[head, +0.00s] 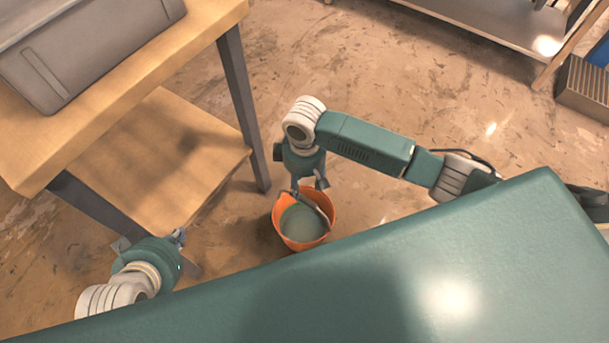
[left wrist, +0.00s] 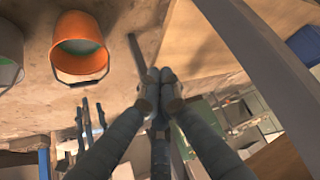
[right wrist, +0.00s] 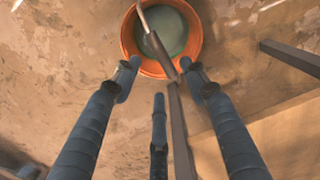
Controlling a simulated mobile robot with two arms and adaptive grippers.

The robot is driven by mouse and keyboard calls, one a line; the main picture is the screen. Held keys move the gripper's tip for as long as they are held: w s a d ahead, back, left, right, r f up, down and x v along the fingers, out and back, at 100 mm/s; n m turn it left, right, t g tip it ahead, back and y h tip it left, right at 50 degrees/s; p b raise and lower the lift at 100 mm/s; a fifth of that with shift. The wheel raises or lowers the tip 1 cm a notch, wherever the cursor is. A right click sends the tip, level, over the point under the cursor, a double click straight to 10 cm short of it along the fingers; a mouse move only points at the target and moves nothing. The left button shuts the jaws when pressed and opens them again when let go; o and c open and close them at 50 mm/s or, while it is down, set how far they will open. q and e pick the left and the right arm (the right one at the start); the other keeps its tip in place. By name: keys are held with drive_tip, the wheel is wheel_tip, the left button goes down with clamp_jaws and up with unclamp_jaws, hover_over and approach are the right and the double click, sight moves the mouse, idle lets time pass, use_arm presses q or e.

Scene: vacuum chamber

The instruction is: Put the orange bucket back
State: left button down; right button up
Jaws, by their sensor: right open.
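The orange bucket (head: 279,222) stands on the floor right of the wooden table, with grey-green contents and a dark handle across its opening. It also shows in the left wrist view (left wrist: 80,62) and the right wrist view (right wrist: 128,42). My right gripper (head: 310,186) points down at the bucket from just above its far rim. In the right wrist view its fingers (right wrist: 160,74) are spread and empty, with the handle showing between them. Whether they touch the bucket is unclear. My left gripper (head: 178,237) is beside the table's lower shelf, its fingertips together and empty.
The wooden table (head: 120,88) bears a grey case (head: 90,50); its lower shelf (head: 155,160) is bare. A grey bucket (left wrist: 8,50) shows at the left wrist view's edge. A metal shelf (head: 490,22) stands at the back right. Floor between is clear.

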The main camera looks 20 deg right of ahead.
drive_tip(key=s+a+r+m+t+y, duration=0.25)
drive_tip(key=s+a+r, duration=0.25)
drive_tip(key=s+a, duration=0.3)
use_arm(q)
drive_tip(key=s, duration=0.1)
drive_tip(key=s+a+f+g, duration=0.1)
drive_tip(key=s, duration=0.1)
drive_tip(key=s+f+g, duration=0.1)
drive_tip(key=shift+s+a+y, duration=0.2)
drive_tip(key=shift+s+y, duration=0.05)
drive_tip(key=shift+y, duration=0.05)
use_arm(e)
drive_tip(key=s+d+r+m+t+h, duration=0.1)
drive_tip(key=s+d+r, duration=0.1)
drive_tip(key=d, duration=0.4)
drive_tip(key=s+d+r+m+t+h, duration=0.1)
drive_tip(key=s+d+r+m+t, duration=0.1)
drive_tip(key=d, duration=0.5)
drive_tip(key=shift+s+d, duration=0.3)
drive_tip(key=shift+s, duration=0.6)
use_arm(q)
drive_tip(key=shift+p, duration=0.5)
use_arm(e)
drive_tip(key=shift+r, duration=0.15)
